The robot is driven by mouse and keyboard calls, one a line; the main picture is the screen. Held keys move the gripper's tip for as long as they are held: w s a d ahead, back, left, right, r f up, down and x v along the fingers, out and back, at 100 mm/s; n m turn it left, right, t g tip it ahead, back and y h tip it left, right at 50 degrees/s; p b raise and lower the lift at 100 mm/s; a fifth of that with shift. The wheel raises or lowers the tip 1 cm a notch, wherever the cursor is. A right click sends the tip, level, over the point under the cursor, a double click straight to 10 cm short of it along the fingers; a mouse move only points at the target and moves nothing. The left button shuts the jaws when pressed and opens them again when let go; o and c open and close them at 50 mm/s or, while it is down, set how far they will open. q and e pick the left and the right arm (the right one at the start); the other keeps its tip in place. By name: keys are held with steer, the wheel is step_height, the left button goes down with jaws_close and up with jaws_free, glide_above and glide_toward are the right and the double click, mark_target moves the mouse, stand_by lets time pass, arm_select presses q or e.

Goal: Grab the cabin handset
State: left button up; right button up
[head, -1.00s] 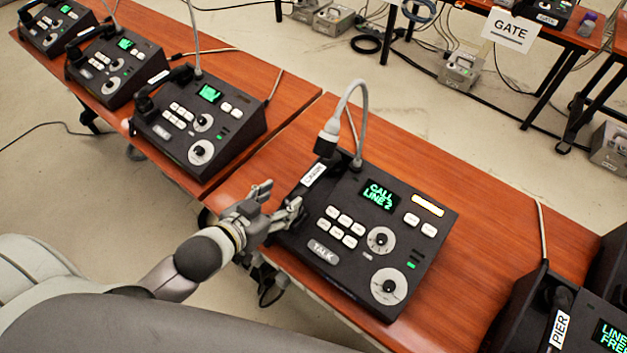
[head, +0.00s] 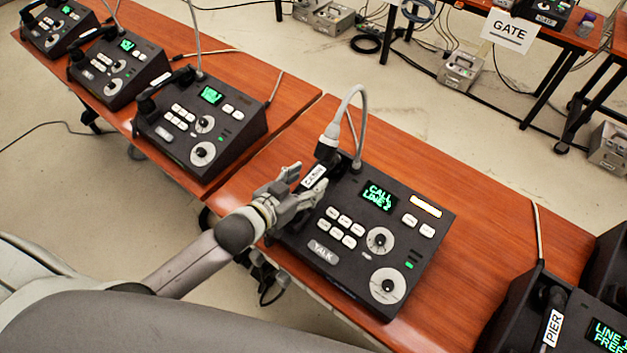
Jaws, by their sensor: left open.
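The cabin handset (head: 314,177) is the dark handset lying along the left side of the centre console (head: 345,283). Its small white label shows, but the lettering is hard to read. The console's screen (head: 380,196) reads "CALL LINE 2". My left gripper (head: 304,186) is open at the handset, with its fingers beside and over the part just below the label. The gripper hides the lower part of the handset, and I cannot tell whether the fingers touch it. My right gripper is not in view.
A gooseneck microphone (head: 362,110) arches up from the console's back, close to the handset. A PIER console (head: 607,336) stands at the lower right. More consoles stand on the left table (head: 235,69). Bare tabletop (head: 470,225) lies right of the centre console.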

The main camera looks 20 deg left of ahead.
mark_target(313, 177)
arm_select(q)
steer(key=x, duration=0.3)
steer(key=shift+w+d, duration=0.1)
steer(key=c, duration=1.3)
steer(key=shift+o, duration=0.2)
steer(key=shift+r, duration=0.1)
